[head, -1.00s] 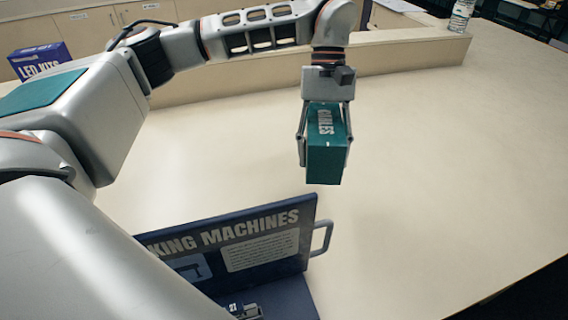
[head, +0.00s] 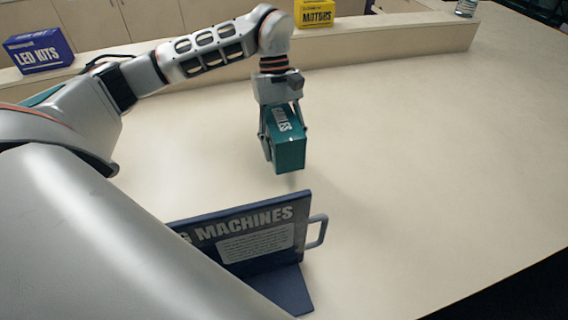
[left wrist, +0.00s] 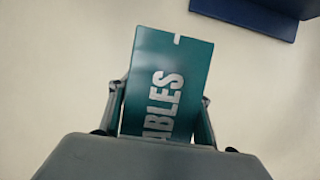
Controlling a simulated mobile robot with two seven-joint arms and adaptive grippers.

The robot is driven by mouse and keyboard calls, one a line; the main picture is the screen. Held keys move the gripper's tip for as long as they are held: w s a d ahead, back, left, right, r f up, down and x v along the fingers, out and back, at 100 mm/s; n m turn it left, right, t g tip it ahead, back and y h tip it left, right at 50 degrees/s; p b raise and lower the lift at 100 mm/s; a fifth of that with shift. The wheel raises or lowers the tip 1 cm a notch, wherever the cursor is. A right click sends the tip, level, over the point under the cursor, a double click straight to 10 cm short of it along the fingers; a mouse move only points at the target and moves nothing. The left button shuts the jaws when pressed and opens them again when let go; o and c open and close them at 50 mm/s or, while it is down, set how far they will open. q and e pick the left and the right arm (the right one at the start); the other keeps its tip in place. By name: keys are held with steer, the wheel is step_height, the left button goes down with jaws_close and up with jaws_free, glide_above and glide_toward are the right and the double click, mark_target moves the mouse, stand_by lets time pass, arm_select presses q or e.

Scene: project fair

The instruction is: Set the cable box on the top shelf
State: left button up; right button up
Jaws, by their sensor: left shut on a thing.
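The cable box is a teal box (head: 289,154) with white lettering, held in my left gripper (head: 284,136) above the pale table. My left gripper is shut on it, one finger on each side. In the left wrist view the teal box (left wrist: 172,75) sits between the fingers, with "ABLES" readable and its near end hidden by the gripper body. The top shelf appears to be the raised pale ledge (head: 390,47) along the back of the table; the box is in front of it, apart from it. My right gripper is not in view.
A blue "LED KITS" box (head: 40,52) stands on the ledge at left, and a yellow "MOTORS" box (head: 315,13) further right. A dark blue display board (head: 255,235) with a handle stands in front. The table's right side is clear.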

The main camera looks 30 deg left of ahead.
arm_select(q)
steer(key=shift+f+p, duration=0.3)
steer(key=shift+f, duration=3.25)
steer(key=o, duration=1.4)
steer(key=shift+f, duration=0.1)
